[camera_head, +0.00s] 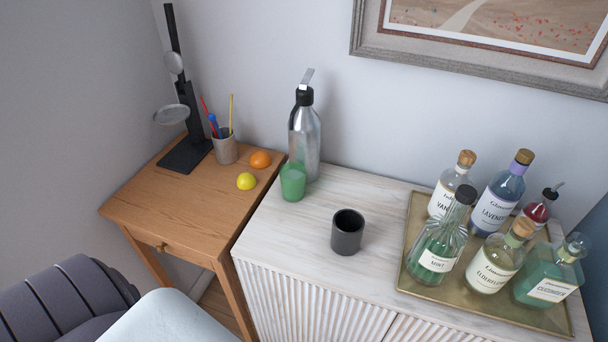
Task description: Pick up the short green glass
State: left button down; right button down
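The short green glass (292,182) stands upright near the left edge of the whitewashed wooden cabinet top (300,234). It is a translucent green tumbler. A tall silver bottle (304,135) with a black collar stands right behind it, partly hidden by the glass. Neither of my grippers shows in the head view.
A dark cup (347,232) stands right of the glass, nearer the front. A gold tray (419,279) with several syrup bottles fills the cabinet's right side. On the wooden side table (166,212) are a lemon (246,181), an orange (260,159), a pencil cup (225,150) and a black stand (186,150).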

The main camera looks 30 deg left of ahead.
aim_at(293, 176)
jog(key=k+j+u, duration=0.1)
jog(key=j+u, duration=0.55)
jog(key=k+j+u, duration=0.1)
jog(key=j+u, duration=0.25)
